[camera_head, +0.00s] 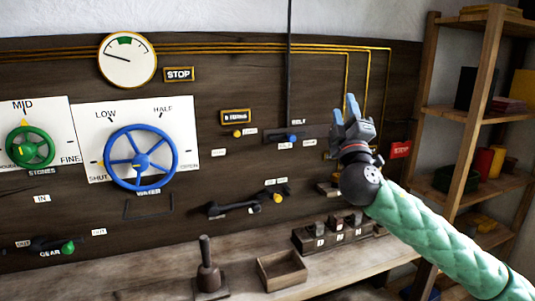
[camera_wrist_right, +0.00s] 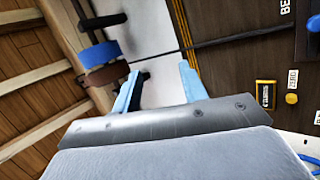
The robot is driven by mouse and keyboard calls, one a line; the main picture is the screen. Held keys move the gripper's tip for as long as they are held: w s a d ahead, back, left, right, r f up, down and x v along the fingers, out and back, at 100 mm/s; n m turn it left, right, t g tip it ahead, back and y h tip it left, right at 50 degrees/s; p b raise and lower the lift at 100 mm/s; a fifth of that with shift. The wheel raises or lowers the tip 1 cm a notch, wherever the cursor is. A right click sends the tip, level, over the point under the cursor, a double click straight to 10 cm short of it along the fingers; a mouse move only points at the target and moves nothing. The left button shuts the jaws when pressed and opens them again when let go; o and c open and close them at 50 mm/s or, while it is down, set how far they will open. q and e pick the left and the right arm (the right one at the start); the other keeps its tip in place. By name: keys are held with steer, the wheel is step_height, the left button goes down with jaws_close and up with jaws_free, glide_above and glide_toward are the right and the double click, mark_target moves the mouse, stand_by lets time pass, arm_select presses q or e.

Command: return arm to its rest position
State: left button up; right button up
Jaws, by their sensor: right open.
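My right arm (camera_head: 445,238), in a green quilted sleeve, comes in from the lower right in the head view and reaches up in front of the dark control board. My right gripper (camera_head: 346,106) points upward near the blue-knobbed belt lever (camera_head: 291,138), to its right. Its light blue fingers are apart and empty; they also show in the right wrist view (camera_wrist_right: 157,86), with nothing between them. I cannot tell whether the gripper touches the board. My left gripper is in neither view.
A blue wheel (camera_head: 141,161), a green wheel (camera_head: 31,148) and several levers are on the board. The bench below holds a small open wooden box (camera_head: 281,270), a dark handled block (camera_head: 208,275) and a rack of blocks (camera_head: 332,237). Wooden shelves (camera_head: 480,115) stand at the right.

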steer(key=s+f+m+g, duration=0.3)
steer(key=f+g, duration=0.2)
steer(key=f, duration=0.7)
steer(key=s+f+m+g+h, duration=0.1)
steer(key=s+f+m+g, duration=0.25)
steer(key=f, duration=0.75)
steer(key=s+f+m+g, duration=0.25)
steer(key=f+g, duration=0.25)
steer(key=f, duration=0.7)
steer(key=s+a+f+m+g+y, duration=0.2)
steer(key=s+f+g, duration=0.8)
steer(key=s+f, duration=2.3)
steer(key=shift+s+a+m, duration=0.6)
steer(key=shift+s+a, duration=0.3)
steer(key=shift+s, duration=0.8)
